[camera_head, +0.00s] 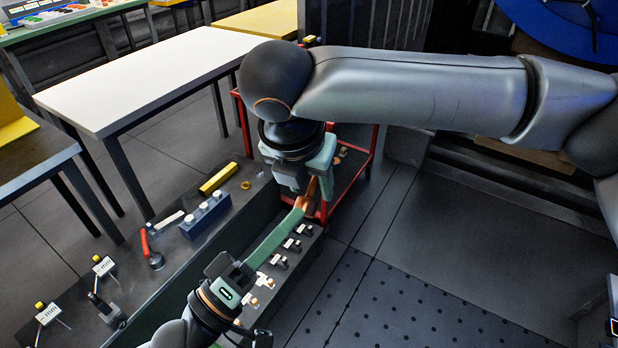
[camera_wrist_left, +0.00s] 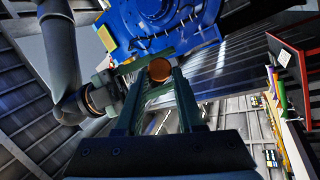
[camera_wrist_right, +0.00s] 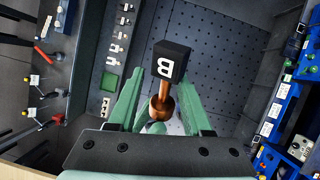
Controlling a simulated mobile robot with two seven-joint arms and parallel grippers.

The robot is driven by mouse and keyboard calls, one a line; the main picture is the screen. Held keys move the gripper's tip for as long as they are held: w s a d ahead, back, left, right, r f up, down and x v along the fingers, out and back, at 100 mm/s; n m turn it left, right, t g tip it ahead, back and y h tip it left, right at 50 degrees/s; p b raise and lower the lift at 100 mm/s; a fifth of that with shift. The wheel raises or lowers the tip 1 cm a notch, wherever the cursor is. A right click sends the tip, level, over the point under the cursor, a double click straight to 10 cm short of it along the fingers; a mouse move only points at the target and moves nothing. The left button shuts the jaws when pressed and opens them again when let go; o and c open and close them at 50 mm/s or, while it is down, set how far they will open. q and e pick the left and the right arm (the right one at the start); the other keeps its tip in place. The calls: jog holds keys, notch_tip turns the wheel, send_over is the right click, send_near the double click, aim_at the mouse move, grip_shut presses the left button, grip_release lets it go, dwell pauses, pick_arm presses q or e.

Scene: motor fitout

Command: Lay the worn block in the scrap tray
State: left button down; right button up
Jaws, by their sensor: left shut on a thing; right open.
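My left gripper (camera_head: 298,212) reaches up from the bottom and is shut on a copper stem (camera_head: 309,196). In the right wrist view the stem (camera_wrist_right: 165,90) carries a black block (camera_wrist_right: 171,60) marked with a white B; I cannot tell whether it is worn. The stem's round copper end shows in the left wrist view (camera_wrist_left: 159,70). My right gripper (camera_head: 308,185) is open, its fingers on both sides of the stem; I cannot tell whether they touch it. The block is hidden in the head view. I cannot tell which container is the scrap tray.
A red-framed cart (camera_head: 358,186) stands behind the grippers. A long dark bench (camera_head: 170,262) at left holds a blue block (camera_head: 206,215), a yellow bar (camera_head: 218,179) and a red-handled tool (camera_head: 148,245). A white table (camera_head: 165,75) stands behind. Perforated floor (camera_head: 400,305) at right is clear.

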jog(key=shift+c, duration=0.2)
grip_shut()
jog(key=shift+a, duration=0.1)
pick_arm(q)
jog(key=shift+s+d, duration=0.1)
jog(key=shift+d, duration=0.05)
jog(key=c, duration=0.8)
grip_release()
jog(key=shift+c, duration=0.2)
jog(key=o, duration=0.4)
